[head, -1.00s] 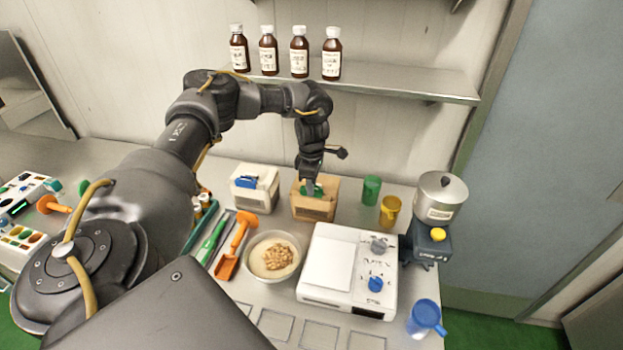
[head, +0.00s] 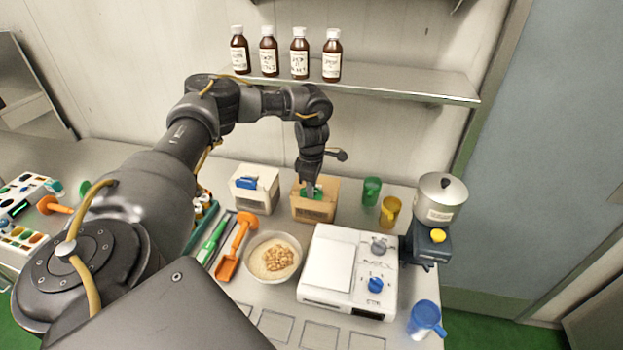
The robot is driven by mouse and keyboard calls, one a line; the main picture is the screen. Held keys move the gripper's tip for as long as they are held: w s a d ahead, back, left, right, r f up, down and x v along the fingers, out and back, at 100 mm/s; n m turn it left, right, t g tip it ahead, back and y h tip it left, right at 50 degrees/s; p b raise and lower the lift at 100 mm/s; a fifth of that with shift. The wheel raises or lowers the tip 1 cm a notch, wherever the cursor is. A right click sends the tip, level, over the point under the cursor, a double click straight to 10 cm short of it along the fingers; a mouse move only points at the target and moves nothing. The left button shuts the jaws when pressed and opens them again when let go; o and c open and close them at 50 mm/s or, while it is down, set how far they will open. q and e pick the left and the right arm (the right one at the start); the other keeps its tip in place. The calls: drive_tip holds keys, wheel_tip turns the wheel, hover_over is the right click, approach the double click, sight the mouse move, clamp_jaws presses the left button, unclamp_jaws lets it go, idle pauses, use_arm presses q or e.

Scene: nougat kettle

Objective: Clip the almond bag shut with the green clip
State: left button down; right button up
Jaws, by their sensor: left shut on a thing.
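A brown bag (head: 314,208), which looks like the almond bag, stands on the counter in the middle of the head view. A green clip (head: 318,195) is at its top edge. My left gripper (head: 311,188) points down at the top of this bag and is shut on the green clip. The fingers hide part of the clip, so I cannot tell whether it grips the bag. My right gripper is not in view.
A green cup (head: 371,190) and a yellow cup (head: 389,211) stand to the right. A bowl of nuts (head: 273,257) and a white machine (head: 347,272) are in front. A shelf with bottles (head: 300,52) is above.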

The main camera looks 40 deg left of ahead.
use_arm(q)
drive_tip(key=shift+f, duration=0.15)
idle(0.6)
drive_tip(key=c, duration=0.7)
unclamp_jaws()
drive_tip(key=shift+w+r+p, duration=0.1)
drive_tip(key=shift+r+p, duration=1)
drive_tip(key=shift+r, duration=2.45)
